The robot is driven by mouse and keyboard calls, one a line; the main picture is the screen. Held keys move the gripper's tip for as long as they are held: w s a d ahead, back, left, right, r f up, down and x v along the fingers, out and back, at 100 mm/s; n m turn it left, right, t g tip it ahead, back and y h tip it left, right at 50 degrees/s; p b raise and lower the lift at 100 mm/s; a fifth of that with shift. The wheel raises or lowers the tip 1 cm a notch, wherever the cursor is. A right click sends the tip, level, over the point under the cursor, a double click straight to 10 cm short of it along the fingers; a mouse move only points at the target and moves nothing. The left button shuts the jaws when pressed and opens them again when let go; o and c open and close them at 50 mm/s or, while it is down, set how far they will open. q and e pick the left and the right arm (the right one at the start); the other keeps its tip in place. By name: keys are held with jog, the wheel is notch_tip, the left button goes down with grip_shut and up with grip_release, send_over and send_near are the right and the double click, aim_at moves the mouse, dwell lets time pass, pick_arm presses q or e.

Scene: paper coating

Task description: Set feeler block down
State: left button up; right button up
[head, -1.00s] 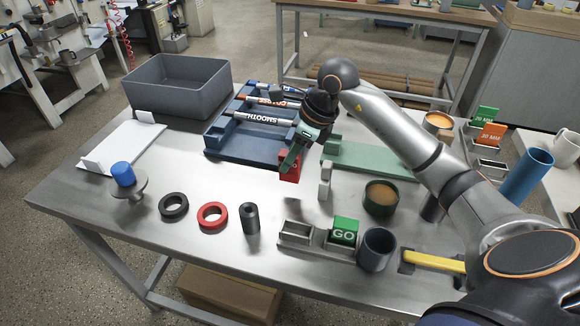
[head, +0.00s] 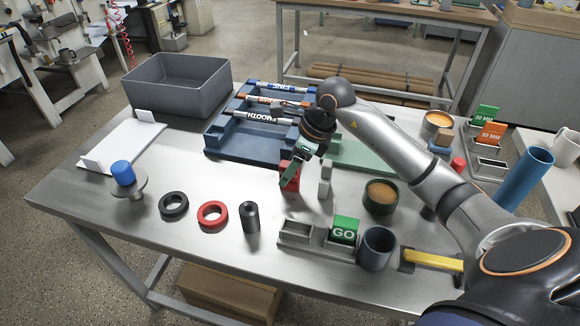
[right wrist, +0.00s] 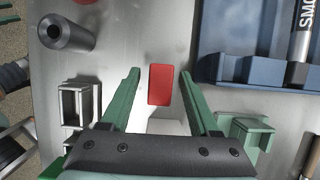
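A red block (head: 289,179), which I take to be the feeler block, stands upright on the steel table in front of the blue rack. It also shows between the fingers in the right wrist view (right wrist: 160,85). My right gripper (right wrist: 160,88) is open around it, with a gap on each side. In the head view the right gripper (head: 292,170) partly hides the block. A grey stepped piece (head: 325,178) stands just right of the block. A green block marked GO (head: 344,229) sits in the right slot of a grey holder (head: 312,243); the left slot is empty. My left gripper is out of view.
The blue rack (head: 228,142) holds labelled bars. A black cylinder (head: 250,217), red ring (head: 212,215) and black ring (head: 173,205) stand to the left. A brown-filled cup (head: 380,196) and blue-grey cup (head: 376,250) are to the right. Bare table lies in front of the rack.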

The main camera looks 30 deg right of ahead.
jog(key=shift+d+r, duration=0.1)
jog(key=shift+r, duration=0.35)
jog(key=v, duration=1.1)
jog(key=shift+s+r, duration=0.15)
jog(key=shift+r, duration=0.05)
jog(key=shift+d, duration=0.1)
